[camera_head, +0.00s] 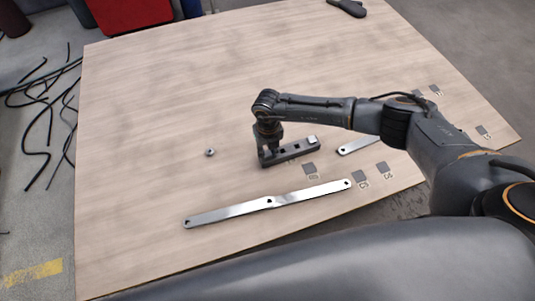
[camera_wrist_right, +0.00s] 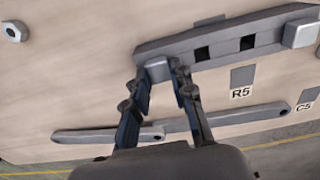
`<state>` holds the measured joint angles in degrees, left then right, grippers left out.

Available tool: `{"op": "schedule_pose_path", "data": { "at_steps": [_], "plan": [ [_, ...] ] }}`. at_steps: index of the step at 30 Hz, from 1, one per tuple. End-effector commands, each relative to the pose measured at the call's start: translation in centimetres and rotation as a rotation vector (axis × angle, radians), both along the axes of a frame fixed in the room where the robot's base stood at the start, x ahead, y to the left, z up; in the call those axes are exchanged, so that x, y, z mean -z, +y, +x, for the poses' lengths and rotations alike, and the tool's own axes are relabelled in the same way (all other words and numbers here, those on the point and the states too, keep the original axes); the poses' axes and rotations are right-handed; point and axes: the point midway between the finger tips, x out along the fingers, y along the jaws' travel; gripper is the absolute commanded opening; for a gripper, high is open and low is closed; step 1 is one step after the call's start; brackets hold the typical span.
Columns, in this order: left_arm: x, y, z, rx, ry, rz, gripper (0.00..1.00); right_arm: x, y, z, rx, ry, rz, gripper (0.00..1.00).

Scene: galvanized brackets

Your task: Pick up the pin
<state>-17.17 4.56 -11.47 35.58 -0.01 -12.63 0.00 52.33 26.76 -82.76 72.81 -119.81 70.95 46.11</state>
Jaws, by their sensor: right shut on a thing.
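My right gripper (camera_head: 268,152) points down at the left end of a dark grey block with square holes (camera_head: 293,151). In the right wrist view its two fingers (camera_wrist_right: 160,85) are shut on a grey pin (camera_wrist_right: 157,70) at that end of the block (camera_wrist_right: 215,42). The pin's lower part is hidden, and I cannot tell whether it is still seated in the block. A lighter square piece (camera_head: 312,139) sits at the block's right end and also shows in the wrist view (camera_wrist_right: 299,33). My left gripper is not in view.
A long metal strip (camera_head: 230,209) lies in front of the block, and another strip (camera_head: 357,146) lies to its right. A nut (camera_head: 210,152) lies to the left. Dark labelled squares (camera_head: 309,169) mark the table (camera_head: 160,110). The table's left and back areas are mostly clear.

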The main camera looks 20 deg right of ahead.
Motion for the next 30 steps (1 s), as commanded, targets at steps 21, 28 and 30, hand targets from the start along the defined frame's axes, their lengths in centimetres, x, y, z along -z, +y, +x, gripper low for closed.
{"op": "schedule_pose_path", "data": {
  "at_steps": [21, 28, 30],
  "plan": [
    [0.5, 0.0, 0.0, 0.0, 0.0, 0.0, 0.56, -4.8, 0.2, -1.4, -0.003, -0.003, 0.002, 0.0],
    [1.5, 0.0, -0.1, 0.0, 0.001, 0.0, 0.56, -9.3, 0.7, -5.2, -0.005, -0.006, 0.002, 0.0],
    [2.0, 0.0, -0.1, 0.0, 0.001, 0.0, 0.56, -9.7, 1.0, -7.0, -0.005, -0.002, 0.002, 0.0]
  ]
}}
